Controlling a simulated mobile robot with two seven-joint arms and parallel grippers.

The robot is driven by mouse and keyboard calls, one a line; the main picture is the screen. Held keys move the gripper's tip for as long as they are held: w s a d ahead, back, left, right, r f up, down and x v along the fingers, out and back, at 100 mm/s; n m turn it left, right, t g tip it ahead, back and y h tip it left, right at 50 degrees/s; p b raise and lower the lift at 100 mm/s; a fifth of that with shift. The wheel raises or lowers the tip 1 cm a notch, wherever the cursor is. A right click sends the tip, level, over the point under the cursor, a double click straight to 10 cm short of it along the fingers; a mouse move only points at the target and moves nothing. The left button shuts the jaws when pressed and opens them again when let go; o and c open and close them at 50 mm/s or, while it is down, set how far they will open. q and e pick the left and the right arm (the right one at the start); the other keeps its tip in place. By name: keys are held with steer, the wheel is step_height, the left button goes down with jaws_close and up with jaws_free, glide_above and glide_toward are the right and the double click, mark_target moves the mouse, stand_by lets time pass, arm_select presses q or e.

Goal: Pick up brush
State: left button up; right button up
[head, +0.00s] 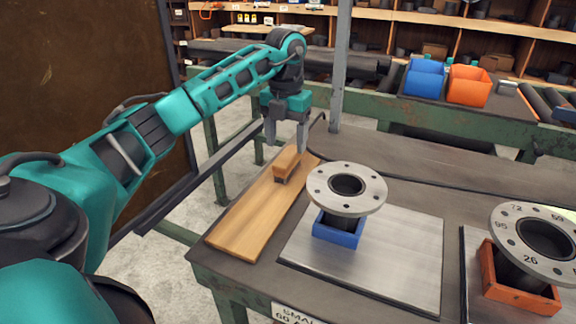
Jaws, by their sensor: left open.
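The brush (287,163) has a wooden body and lies on a long wooden board (247,222) along the left edge of the table. My left gripper (286,148) points down over the brush, with one finger on each side of its far part. The fingers are apart; I cannot tell whether they touch the brush. My right gripper is not in view.
A flanged pipe (345,190) stands in a blue holder (338,232) on a metal plate (400,262). Another flanged pipe (541,240) stands in an orange holder (516,292) at right. A grey post (341,75) rises behind the table.

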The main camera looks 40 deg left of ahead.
mark_target(288, 155)
arm_select(q)
steer(key=f, duration=0.5)
steer(key=shift+w+f+b, duration=0.3)
steer(key=shift+f, duration=0.05)
steer(key=shift+c, duration=0.2)
steer(key=shift+r, duration=0.1)
steer(key=c, duration=1.1)
